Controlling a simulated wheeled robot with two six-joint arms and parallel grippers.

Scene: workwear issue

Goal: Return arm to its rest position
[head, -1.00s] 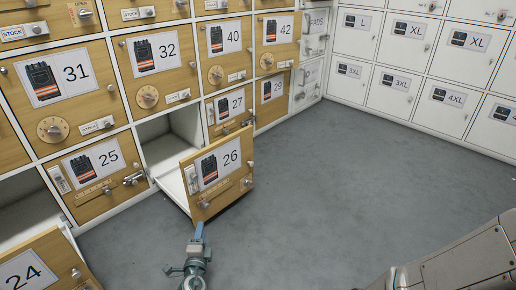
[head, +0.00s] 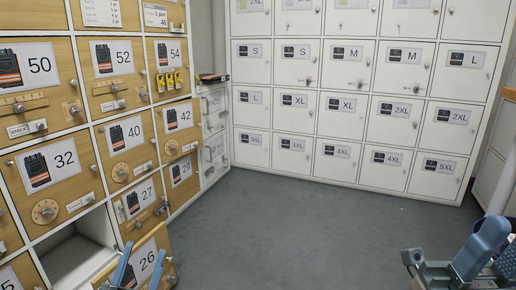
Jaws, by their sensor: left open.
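My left gripper (head: 139,272) is at the bottom left edge, its two blue fingers apart with the door of locker 26 between or behind them; I cannot tell whether they touch it. Only the finger ends show. The wooden door of locker 26 (head: 148,247) stands open, beside an open compartment (head: 70,256) that looks empty where I see in. My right gripper (head: 480,250) is low at the bottom right corner, with a large blue finger and grey-green metal parts. It is cut off by the frame, so its opening is unclear.
Wooden numbered lockers (head: 125,130) line the left wall. White size-labelled lockers (head: 345,115) fill the back wall. A dark flat item (head: 212,78) lies on the drawer unit (head: 214,125) in the corner. Grey floor (head: 290,235) is clear in the middle.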

